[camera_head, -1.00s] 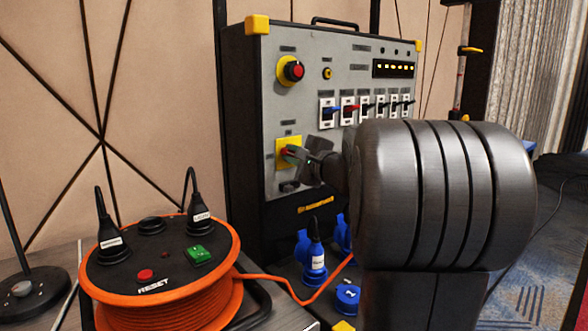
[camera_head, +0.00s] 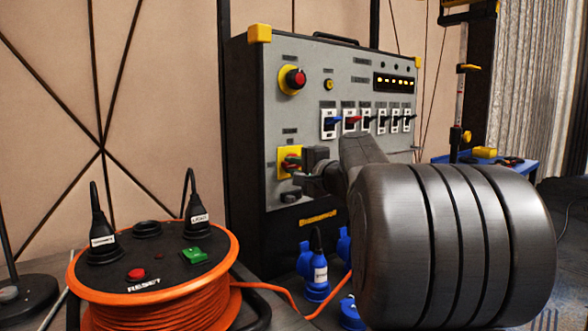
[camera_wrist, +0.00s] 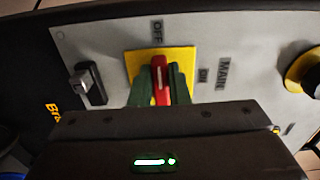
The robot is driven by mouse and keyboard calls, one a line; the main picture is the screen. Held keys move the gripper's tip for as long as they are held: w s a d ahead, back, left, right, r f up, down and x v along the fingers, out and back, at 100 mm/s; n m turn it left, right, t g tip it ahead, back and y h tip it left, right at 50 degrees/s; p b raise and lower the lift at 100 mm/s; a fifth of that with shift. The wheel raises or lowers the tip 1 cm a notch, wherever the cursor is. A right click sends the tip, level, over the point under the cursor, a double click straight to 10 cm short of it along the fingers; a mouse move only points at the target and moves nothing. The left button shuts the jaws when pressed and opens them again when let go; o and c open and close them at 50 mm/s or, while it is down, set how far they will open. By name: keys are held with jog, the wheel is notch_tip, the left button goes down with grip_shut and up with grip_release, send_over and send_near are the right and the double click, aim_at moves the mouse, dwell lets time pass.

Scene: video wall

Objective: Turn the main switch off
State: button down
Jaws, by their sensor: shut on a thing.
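The main switch (camera_wrist: 160,78) is a red handle with a white line on a yellow square plate (camera_wrist: 134,62). Its upper end in the wrist view points toward the OFF label (camera_wrist: 157,32); the ON label (camera_wrist: 203,75) lies to its right, beside MAIN. My gripper (camera_wrist: 158,88) is shut on the red handle, one finger on each side. In the head view, the yellow plate (camera_head: 283,152) sits low on the grey panel, and my gripper (camera_head: 294,166) reaches it from the right, partly hiding the handle.
A red emergency button (camera_head: 294,78) sits above on the panel (camera_head: 262,110), with a row of breakers (camera_head: 367,120) to its right. Blue plugs (camera_head: 317,280) stand below. An orange cable reel (camera_head: 152,285) stands at front left, its cable running under my arm.

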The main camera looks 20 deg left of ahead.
jog(key=c, duration=1.4)
grip_release()
jog(key=shift+d, duration=0.1)
jog(key=p+v, duration=0.2)
jog(key=v, duration=1.1)
jog(key=shift+s+d, duration=0.2)
jog(key=shift+a, duration=0.1)
jog(key=b+x, duration=0.2)
jog(key=x, duration=1.1)
jog(key=shift+w+a, duration=0.25)
